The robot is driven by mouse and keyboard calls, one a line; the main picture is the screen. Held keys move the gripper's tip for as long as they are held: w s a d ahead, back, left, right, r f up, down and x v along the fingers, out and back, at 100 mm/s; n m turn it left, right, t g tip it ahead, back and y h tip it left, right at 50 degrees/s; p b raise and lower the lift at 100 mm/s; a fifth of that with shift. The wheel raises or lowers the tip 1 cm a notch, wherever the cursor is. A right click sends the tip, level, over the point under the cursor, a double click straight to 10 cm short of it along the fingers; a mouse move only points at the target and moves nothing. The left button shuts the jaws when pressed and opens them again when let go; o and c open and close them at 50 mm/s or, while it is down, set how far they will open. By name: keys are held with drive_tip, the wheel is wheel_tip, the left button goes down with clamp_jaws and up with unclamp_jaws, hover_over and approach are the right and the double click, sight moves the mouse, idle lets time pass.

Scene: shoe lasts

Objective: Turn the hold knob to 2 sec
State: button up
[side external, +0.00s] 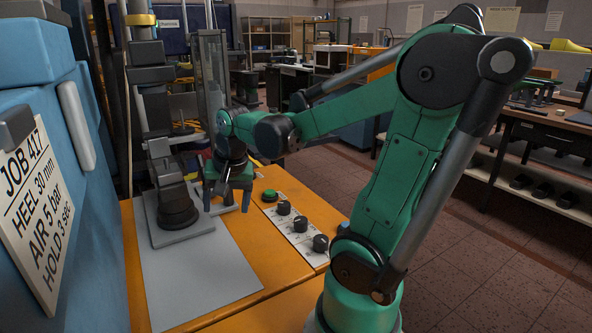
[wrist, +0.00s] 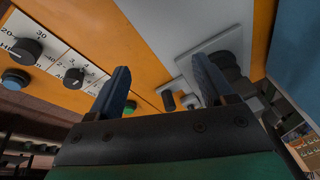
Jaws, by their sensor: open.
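A white control panel (side external: 294,232) on the orange bench carries three black knobs in a row: a far knob (side external: 283,207), a middle knob (side external: 300,223) and a near knob (side external: 320,242). Their labels are too small to read in the side view. In the wrist view, one knob (wrist: 27,51) has a scale with 20 and 30, and another knob (wrist: 73,78) has a scale with 3 and 4. The rest of the panel is partly hidden by a finger. My gripper (side external: 228,198) is open and empty, pointing down, left of the panel; its fingers also show in the wrist view (wrist: 161,66).
A green button (side external: 269,195) sits at the panel's far end. A press with a dark column (side external: 160,140) stands on a grey plate (side external: 200,280) beside my gripper. A blue cabinet (side external: 40,90) bears a job card (side external: 38,205) reading "HOLD 3 sec". The front of the plate is clear.

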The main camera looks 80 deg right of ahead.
drive_tip(key=s+d+f+m+g+y, duration=0.1)
drive_tip(key=s+d+f+m, duration=0.1)
drive_tip(key=d+m, duration=0.35)
drive_tip(key=s+d+f+m+g, duration=0.1)
drive_tip(key=s+d+m+g, duration=0.1)
drive_tip(key=s+d+m, duration=0.3)
hover_over(284, 203)
drive_tip(key=shift+a+f+m+y, duration=0.15)
drive_tip(key=shift+a+f, duration=0.05)
drive_tip(key=shift+f, duration=0.4)
drive_tip(key=shift+a+f+m+y, duration=0.1)
drive_tip(key=shift+a+f+y, duration=0.05)
drive_tip(key=shift+f, duration=0.45)
drive_tip(key=shift+d+f, duration=0.15)
drive_tip(key=shift+d, duration=0.1)
drive_tip(key=shift+f, duration=2.75)
clamp_jaws()
